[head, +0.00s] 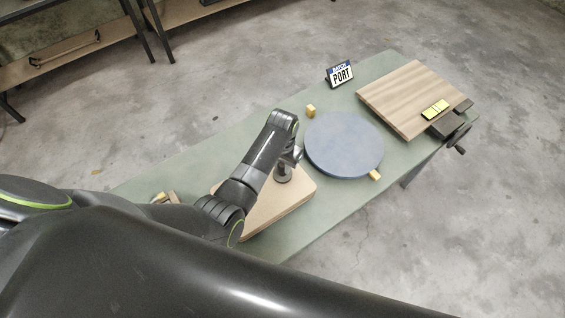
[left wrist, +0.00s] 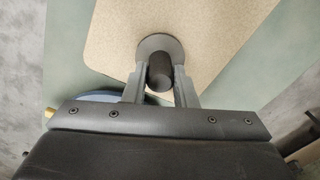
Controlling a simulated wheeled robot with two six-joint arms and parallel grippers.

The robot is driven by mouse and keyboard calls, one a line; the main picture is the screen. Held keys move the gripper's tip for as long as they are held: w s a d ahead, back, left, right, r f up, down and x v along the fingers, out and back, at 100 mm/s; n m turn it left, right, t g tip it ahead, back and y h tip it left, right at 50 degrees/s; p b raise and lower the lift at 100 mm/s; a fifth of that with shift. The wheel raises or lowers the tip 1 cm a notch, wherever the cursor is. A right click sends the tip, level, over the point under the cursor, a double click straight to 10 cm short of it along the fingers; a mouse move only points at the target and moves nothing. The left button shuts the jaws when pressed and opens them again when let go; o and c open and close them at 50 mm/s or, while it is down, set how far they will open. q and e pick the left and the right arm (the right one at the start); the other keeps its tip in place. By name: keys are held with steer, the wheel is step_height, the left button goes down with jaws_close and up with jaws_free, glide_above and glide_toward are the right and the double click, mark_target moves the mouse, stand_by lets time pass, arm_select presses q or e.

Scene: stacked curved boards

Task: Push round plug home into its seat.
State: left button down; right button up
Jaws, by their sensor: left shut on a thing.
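The round plug (head: 283,177) is dark grey, with a wide round flange and a black upright knob. It is at the tan board (head: 262,215) on the near part of the bench. My left gripper (head: 290,157) is over it, shut on the knob. In the left wrist view the gripper (left wrist: 160,72) has one finger on each side of the knob of the plug (left wrist: 159,44), and the flange shows beyond the fingertips against the board (left wrist: 115,25). The seat is hidden, and I cannot tell how deep the plug sits. My right gripper is not in view.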

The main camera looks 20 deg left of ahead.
arm_select(q)
steer(key=shift+f+b, duration=0.4)
steer(key=shift+f, duration=0.35)
steer(key=c, duration=1.1)
jaws_free()
steer(key=shift+r, duration=0.1)
step_height(320, 180, up, 17)
steer(key=p, duration=0.2)
steer(key=shift+r+p, duration=0.2)
steer(key=shift+p, duration=0.15)
steer(key=shift+f, duration=0.1)
